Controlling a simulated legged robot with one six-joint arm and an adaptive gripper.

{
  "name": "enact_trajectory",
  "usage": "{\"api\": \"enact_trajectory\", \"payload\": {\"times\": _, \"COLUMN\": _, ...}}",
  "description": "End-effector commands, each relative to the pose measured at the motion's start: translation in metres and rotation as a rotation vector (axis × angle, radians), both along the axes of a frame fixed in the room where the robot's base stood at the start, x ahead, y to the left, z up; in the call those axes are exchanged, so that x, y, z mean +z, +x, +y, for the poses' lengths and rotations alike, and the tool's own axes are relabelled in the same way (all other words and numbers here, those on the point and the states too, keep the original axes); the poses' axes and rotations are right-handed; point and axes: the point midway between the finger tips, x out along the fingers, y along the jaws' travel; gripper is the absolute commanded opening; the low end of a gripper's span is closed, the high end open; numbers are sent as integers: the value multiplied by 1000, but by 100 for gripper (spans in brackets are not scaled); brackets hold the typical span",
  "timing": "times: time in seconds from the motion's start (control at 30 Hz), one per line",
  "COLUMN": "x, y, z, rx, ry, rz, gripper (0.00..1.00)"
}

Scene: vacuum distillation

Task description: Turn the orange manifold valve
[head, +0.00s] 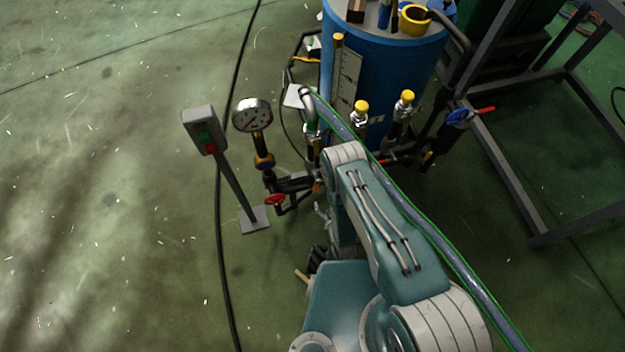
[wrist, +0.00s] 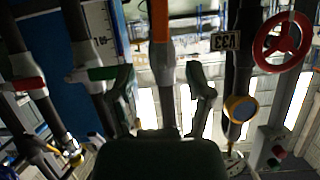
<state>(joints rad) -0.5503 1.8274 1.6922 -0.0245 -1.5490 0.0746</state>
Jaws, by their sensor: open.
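In the wrist view, an orange bar-like handle (wrist: 160,22), which looks like the manifold valve's, comes down from the top centre. It runs on into a darker grey-brown length between the fingers of my gripper (wrist: 156,78). The two dark green fingers stand apart on either side of it, and a gap shows on each side. I cannot tell the depth between fingers and handle. In the head view my arm hides most of the manifold and the gripper; only a small orange spot shows beside the arm.
A red handwheel (wrist: 283,42) and a tag (wrist: 225,42) are to the right in the wrist view. In the head view, a pressure gauge (head: 252,115), a switch box on a post (head: 205,130), a blue tank (head: 385,65) and a hose (head: 455,260) surround the arm.

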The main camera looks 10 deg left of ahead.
Motion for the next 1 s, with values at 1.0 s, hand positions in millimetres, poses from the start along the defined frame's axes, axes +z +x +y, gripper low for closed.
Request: {"api": "enact_trajectory", "payload": {"times": 1.0, "x": -48, "y": 73, "z": 51, "rx": 6, "ry": 8, "rz": -8, "gripper": 66}}
